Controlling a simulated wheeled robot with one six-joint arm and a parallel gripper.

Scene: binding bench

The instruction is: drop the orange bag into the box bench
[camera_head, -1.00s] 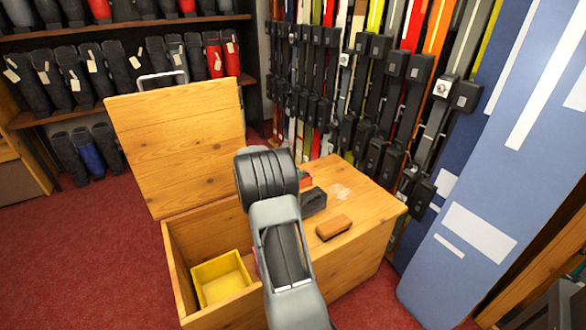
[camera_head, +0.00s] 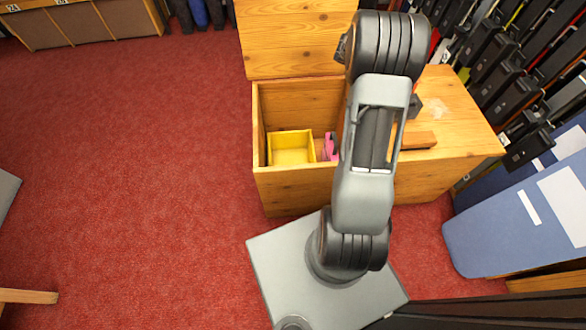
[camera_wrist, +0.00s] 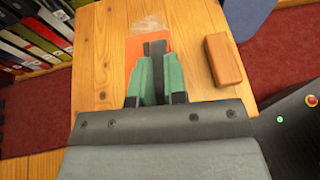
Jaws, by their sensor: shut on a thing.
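The box bench (camera_head: 295,190) is a wooden chest in front of me in the head view. Its lid (camera_head: 295,45) stands up, and its left part is open. In the wrist view, my gripper (camera_wrist: 157,62) has its green fingers closed at the orange bag (camera_wrist: 133,48), over the bench's closed right top (camera_wrist: 100,65). A dark piece shows between the fingers, in front of the orange; I cannot tell what it is.
A yellow tray (camera_head: 291,147) and a pink thing (camera_head: 330,147) are in the open compartment. A brown block (camera_wrist: 222,60) lies on the closed top beside my gripper. Skis on a rack stand behind, and a blue board (camera_head: 520,225) is at right.

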